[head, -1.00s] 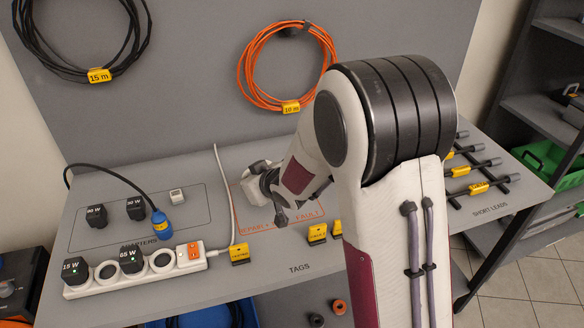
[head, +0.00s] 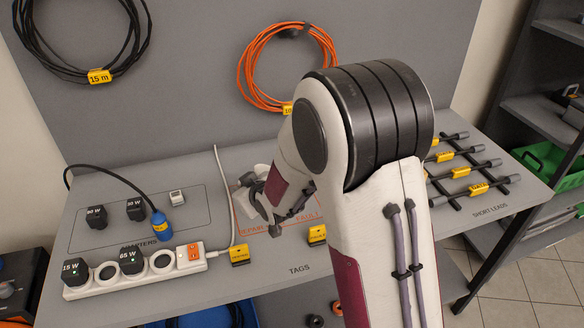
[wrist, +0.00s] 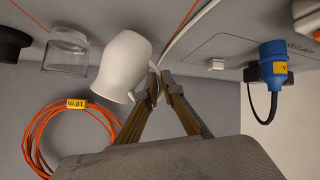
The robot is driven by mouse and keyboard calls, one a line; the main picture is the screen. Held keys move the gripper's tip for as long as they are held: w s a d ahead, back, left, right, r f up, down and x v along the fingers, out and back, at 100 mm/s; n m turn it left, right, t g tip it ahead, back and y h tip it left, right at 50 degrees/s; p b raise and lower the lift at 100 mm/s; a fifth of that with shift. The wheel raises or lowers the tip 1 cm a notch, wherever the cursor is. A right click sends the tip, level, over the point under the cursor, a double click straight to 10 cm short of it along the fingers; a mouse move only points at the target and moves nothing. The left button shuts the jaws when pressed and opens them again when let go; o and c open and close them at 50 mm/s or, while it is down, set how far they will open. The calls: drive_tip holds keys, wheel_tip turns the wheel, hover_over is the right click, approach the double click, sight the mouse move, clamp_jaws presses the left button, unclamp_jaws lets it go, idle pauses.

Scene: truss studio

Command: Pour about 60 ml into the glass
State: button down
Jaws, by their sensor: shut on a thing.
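My gripper (wrist: 159,76) is shut on the handle side of a white jug (wrist: 122,66) in the wrist view, where the scene appears upside down. The jug leans somewhat toward the glass side. Its inside and any liquid are not visible. The clear glass (wrist: 66,54) stands beside the jug, a small gap away, and I see no clear liquid level in it. In the head view my gripper (head: 270,205) is low over the bench near the orange-outlined area; my arm hides the glass there.
A black round object (wrist: 12,43) stands beyond the glass. A white power strip (head: 132,272) with adapters, a white cable (head: 224,195) and a blue plug (head: 160,224) lie left of my gripper. Yellow tags (head: 239,255) sit at the front. An orange cable coil (head: 250,90) hangs behind.

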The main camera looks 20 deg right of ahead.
drive_tip(key=shift+s+a+f+n+h, duration=0.2)
drive_tip(key=shift+a+f+n+h, duration=0.1)
drive_tip(key=shift+a+f, duration=0.1)
drive_tip(key=shift+a+f+t+b, duration=0.2)
drive_tip(key=shift+a+t+b, duration=0.05)
drive_tip(key=shift+t+b, duration=0.05)
drive_tip(key=shift+a+h, duration=0.1)
drive_tip(key=shift+h, duration=0.2)
drive_tip(key=shift+s+a+f+n+t+h, duration=0.15)
drive_tip(key=shift+a+f+n+t+h, duration=0.05)
drive_tip(key=shift+a+f+n+h, duration=0.2)
drive_tip(key=shift+s+a+f+n+t+h, duration=0.2)
drive_tip(key=shift+f+n, duration=0.1)
drive_tip(key=shift+f, duration=0.15)
drive_tip(key=shift+d, duration=0.1)
